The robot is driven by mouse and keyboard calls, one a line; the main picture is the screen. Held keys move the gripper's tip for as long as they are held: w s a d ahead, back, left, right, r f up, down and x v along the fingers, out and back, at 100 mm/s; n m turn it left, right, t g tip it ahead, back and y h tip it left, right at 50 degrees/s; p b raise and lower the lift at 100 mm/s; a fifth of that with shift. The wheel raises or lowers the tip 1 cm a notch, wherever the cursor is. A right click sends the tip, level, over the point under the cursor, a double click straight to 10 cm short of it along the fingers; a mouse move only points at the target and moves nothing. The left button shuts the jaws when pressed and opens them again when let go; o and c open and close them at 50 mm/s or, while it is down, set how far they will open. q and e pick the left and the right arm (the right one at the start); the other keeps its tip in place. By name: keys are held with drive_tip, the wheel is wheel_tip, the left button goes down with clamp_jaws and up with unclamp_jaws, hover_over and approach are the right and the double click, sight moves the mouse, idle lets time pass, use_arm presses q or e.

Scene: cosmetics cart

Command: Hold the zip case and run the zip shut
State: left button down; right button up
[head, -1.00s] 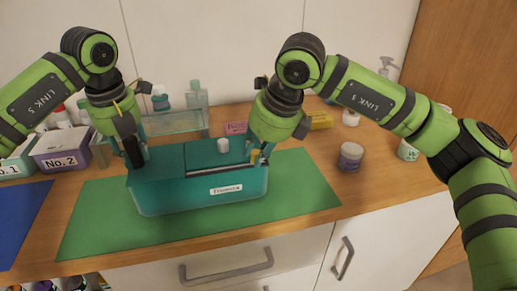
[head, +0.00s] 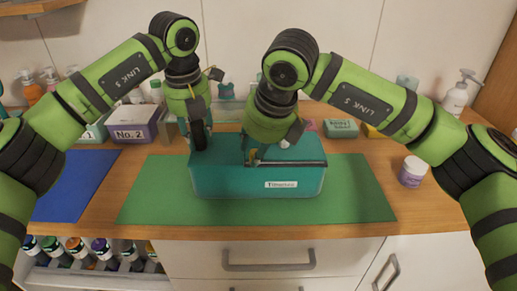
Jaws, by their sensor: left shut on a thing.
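The teal zip case (head: 235,184) sits on the green mat, with a white label on its front. A dark zip line (head: 300,162) runs along its top front edge, visible to the right of my right gripper. My left gripper (head: 196,146) is shut on the left end of the case. A small white item (head: 284,144) on the top is partly hidden by my right gripper.
The green mat (head: 360,195) has bare room to the right of the case. A blue mat (head: 75,185) lies to the left. A purple box marked No. 2 (head: 134,134), a green box (head: 341,128) and a white-lidded jar (head: 413,171) stand around. A pump bottle (head: 457,95) is back right.

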use_arm(q)
drive_tip(key=shift+f, duration=0.1)
use_arm(e)
drive_tip(key=shift+f, duration=0.1)
drive_tip(key=shift+s, duration=0.1)
drive_tip(key=v, duration=1.2)
use_arm(q)
drive_tip(key=c, duration=0.9)
unclamp_jaws()
drive_tip(key=shift+o, duration=0.2)
